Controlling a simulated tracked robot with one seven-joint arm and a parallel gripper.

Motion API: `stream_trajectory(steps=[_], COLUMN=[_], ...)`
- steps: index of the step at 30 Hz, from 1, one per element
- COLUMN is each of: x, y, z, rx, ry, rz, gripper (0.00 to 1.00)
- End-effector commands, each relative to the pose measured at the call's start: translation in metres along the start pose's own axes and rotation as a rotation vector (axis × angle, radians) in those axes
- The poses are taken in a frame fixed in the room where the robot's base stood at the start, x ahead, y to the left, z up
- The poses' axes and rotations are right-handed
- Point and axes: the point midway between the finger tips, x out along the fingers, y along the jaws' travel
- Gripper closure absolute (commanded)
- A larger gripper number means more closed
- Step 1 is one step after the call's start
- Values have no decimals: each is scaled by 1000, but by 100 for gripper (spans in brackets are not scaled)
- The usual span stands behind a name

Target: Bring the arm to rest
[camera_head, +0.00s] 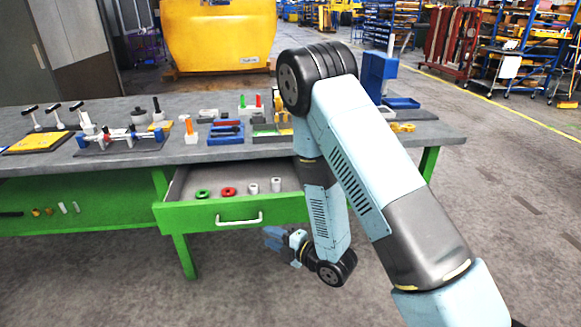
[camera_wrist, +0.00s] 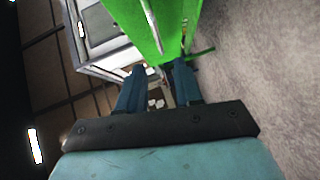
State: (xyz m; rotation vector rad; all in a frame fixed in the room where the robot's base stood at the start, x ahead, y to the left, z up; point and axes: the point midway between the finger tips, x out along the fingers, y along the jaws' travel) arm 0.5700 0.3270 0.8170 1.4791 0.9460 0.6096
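My arm reaches out from the lower right in the head view, bends at a high black joint over the bench and folds down in front of it. My gripper (camera_head: 274,238) hangs in front of the bench, below and to the right of the open drawer's handle. In the wrist view, the two blue fingers of my gripper (camera_wrist: 159,82) stand apart with a gap between them. Nothing is held in that gap. The green drawer front and its handle show just beyond the fingertips.
The green drawer (camera_head: 192,218) is pulled out and holds a green ring (camera_head: 203,194), a red ring (camera_head: 228,192) and two pale cylinders. The grey bench top (camera_head: 60,157) carries several fixtures and small parts. The floor (camera_head: 110,285) in front is clear.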

Motion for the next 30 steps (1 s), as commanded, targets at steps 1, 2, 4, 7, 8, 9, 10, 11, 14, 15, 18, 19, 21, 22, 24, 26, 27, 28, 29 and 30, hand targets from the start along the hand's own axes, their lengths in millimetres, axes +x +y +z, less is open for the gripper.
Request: stream_trajectory(steps=[1,2,4,7,8,9,10,11,14,15,18,19,21,22,24,26,27,28,29,30], x=[0,1,1,2,1,0,-1,-2,-8,-12,-22,-26,-35,-39,-50,-61,-68,-74,-80,-88], y=[3,5,12,29,34,42,48,54,73,81,100,106,120,125,139,150,157,163,168,175], z=[2,4,10,24,29,36,41,46,63,70,85,90,99,104,112,119,123,126,129,132], rx=[2,6,19,54,67,87,102,117,173,196,258,277,323,345,392,436,467,489,512,544], ry=[-5,-10,-29,-72,-89,-113,-131,-149,-213,-238,-305,-325,-373,-395,-443,-486,-515,-535,-556,-585], rz=[-1,-3,-14,-40,-49,-60,-70,-79,-107,-116,-137,-141,-152,-156,-163,-167,-170,-171,-172,-171], gripper=[65,65,65,65,65,65,65,65,65,65,65,65,65,65,65,65,65,65,65,65])
